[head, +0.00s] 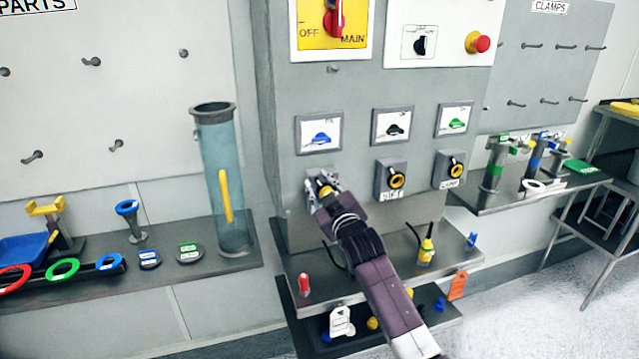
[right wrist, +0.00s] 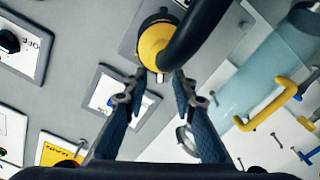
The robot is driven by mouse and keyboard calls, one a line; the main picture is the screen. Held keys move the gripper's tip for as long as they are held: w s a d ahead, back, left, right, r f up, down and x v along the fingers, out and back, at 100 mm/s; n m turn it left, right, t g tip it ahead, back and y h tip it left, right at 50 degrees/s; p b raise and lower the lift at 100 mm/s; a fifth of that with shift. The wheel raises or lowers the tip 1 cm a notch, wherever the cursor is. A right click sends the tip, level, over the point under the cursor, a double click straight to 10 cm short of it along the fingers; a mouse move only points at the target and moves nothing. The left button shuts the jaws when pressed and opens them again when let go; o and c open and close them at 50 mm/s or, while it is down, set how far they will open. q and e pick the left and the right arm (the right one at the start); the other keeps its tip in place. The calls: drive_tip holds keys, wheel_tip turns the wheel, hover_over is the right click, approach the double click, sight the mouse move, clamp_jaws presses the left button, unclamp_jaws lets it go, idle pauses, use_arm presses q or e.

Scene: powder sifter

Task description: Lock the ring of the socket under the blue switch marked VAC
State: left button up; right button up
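The blue switch (head: 320,138) is on a white plate on the grey panel; its lettering is too small to read. Under it is a socket with a yellow ring (head: 326,189), mostly hidden by my right gripper (head: 323,188). In the right wrist view the yellow ring (right wrist: 154,46) surrounds a thick black plug and cable (right wrist: 195,35). My right gripper (right wrist: 157,86) is open there, its blue-padded fingertips apart at the ring's near edge. A small pale tab (right wrist: 159,77) shows between the tips. I cannot tell whether they touch the ring. My left gripper is not in view.
Two more sockets with yellow rings (head: 397,180) (head: 456,171) sit to the right under black and green switches. A shelf (head: 385,275) below holds a yellow-and-black plug (head: 426,251) and a red item (head: 304,285). A clear cylinder (head: 221,180) stands left of the panel.

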clamp_jaws()
